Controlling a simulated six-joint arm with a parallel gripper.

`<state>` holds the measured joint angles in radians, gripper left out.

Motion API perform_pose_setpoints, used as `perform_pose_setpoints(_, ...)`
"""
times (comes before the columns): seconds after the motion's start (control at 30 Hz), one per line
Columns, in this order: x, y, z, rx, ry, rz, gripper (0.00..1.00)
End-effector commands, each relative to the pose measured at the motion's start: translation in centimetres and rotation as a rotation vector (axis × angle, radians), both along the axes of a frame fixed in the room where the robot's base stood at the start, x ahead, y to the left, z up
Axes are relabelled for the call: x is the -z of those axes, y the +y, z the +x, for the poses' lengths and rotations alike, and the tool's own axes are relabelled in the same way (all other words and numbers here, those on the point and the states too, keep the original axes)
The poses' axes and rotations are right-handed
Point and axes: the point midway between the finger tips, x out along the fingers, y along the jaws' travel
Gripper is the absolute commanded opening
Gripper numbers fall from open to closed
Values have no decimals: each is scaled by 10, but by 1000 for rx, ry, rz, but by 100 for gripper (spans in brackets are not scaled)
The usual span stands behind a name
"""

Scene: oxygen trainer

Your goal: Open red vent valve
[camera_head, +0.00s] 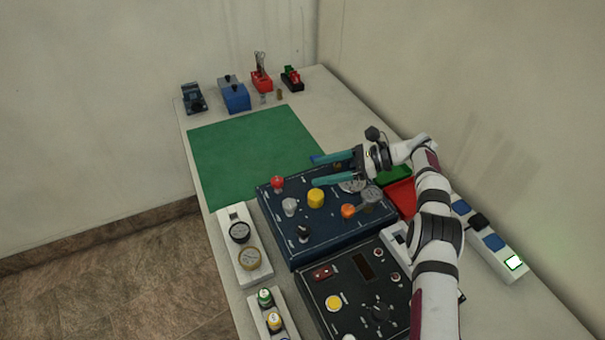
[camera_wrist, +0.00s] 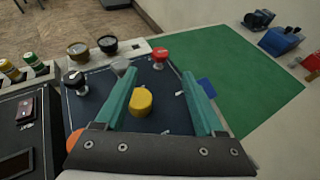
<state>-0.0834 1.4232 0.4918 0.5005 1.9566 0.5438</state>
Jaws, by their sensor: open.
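The red vent valve (camera_head: 277,183) is a small red knob near the far left corner of the dark blue panel (camera_head: 330,240). In the wrist view the red knob (camera_wrist: 160,55) stands at the panel's far edge, beyond and between my fingertips. My gripper (camera_head: 315,170) is open and empty, above the right far part of the panel, to the right of the red knob and apart from it. In the wrist view my two teal fingers (camera_wrist: 158,75) stand wide apart, with the yellow knob (camera_wrist: 141,101) visible between them.
A grey knob (camera_head: 290,206), a black knob (camera_head: 304,233) and an orange knob (camera_head: 348,211) also stand on the panel. A green mat (camera_head: 250,150) lies clear beyond it. Two gauges (camera_head: 239,232) sit left; a black panel (camera_head: 360,300) is nearer.

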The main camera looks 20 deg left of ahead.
Motion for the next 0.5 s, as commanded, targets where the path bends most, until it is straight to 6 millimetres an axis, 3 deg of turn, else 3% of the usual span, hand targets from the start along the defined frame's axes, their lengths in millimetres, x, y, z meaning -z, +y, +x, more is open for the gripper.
perform_pose_setpoints(0.37,-4,-5,2,4,0,-4,71)
perform_pose_setpoints(0.5,-26,7,4,82,-4,-87,71)
